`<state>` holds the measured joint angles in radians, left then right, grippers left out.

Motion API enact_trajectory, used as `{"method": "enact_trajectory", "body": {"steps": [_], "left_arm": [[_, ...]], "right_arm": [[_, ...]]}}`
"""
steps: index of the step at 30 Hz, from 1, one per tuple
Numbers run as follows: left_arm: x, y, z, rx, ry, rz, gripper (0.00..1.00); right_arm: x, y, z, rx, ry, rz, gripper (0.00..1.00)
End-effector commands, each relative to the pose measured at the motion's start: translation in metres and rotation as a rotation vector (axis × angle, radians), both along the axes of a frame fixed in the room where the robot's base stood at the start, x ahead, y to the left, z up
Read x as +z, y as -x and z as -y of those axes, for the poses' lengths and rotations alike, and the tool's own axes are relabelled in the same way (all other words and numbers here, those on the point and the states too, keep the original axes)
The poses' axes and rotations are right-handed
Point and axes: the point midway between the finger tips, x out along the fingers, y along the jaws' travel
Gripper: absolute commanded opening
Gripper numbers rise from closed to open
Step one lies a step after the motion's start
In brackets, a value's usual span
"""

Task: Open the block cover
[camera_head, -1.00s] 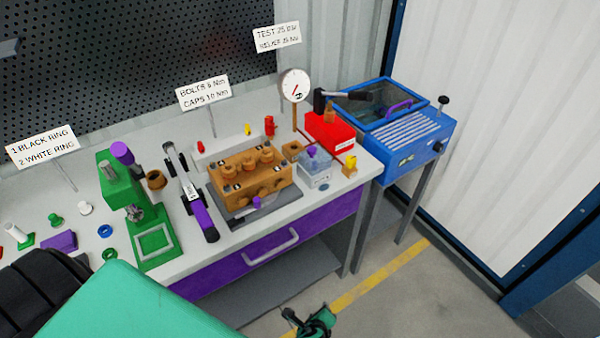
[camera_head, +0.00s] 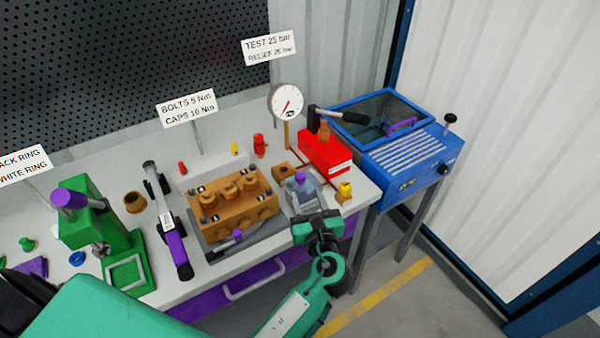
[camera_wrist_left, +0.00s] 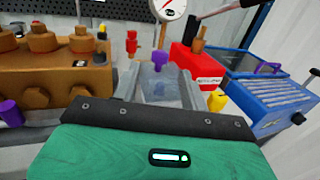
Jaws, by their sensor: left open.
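The brown pump block (camera_head: 235,203) sits on a grey plate on the bench, with round caps on top and a purple handle (camera_head: 238,235) at its lower front. Right of it stands a small see-through box (camera_head: 303,199) with a purple knob (camera_head: 300,178); I cannot tell which part is the block cover.
A gauge (camera_head: 287,102), a red box (camera_head: 324,152) and a yellow fitting (camera_head: 344,191) stand around the see-through box. A blue tank (camera_head: 415,160) is at the right. A purple-handled wrench (camera_head: 175,250) and a green press (camera_head: 88,225) are left of the block.

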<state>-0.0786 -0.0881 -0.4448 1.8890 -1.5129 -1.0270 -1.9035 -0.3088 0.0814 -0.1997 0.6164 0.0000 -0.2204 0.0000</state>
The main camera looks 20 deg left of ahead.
Motion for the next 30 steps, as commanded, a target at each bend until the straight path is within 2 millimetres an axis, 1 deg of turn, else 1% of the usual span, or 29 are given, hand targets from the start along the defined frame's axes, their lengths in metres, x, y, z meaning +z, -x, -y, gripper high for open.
{"method": "enact_trajectory", "body": {"steps": [1,6,12,17,24,25,26,30], "left_arm": [[0.003,-0.010,-0.007,0.001,-0.003,0.001,0.44],[0.002,-0.038,-0.026,-0.001,-0.002,0.000,0.44],[0.000,-0.059,-0.039,-0.001,0.000,-0.001,0.44],[-0.001,-0.065,-0.044,-0.001,0.000,-0.001,0.44],[-0.001,-0.065,-0.044,-0.001,0.001,-0.002,0.44],[-0.001,-0.065,-0.044,-0.001,0.001,-0.001,0.40],[-0.001,-0.065,-0.044,-0.001,0.001,-0.001,0.34],[-0.001,-0.065,-0.044,-0.001,0.001,-0.002,0.07]], "right_arm": [[0.005,-0.001,0.000,0.000,0.000,0.002,0.23],[0.012,-0.009,0.000,0.000,0.000,0.011,0.23],[0.016,-0.012,-0.001,0.000,-0.001,0.015,0.23],[0.017,-0.012,-0.001,0.000,-0.001,0.015,0.23],[0.017,-0.011,-0.002,0.000,-0.003,0.015,0.23],[0.017,-0.011,-0.003,-0.001,-0.003,0.015,0.23],[0.017,-0.011,-0.003,-0.001,-0.003,0.015,0.23],[0.017,-0.011,-0.003,-0.001,-0.004,0.014,0.23]]}}
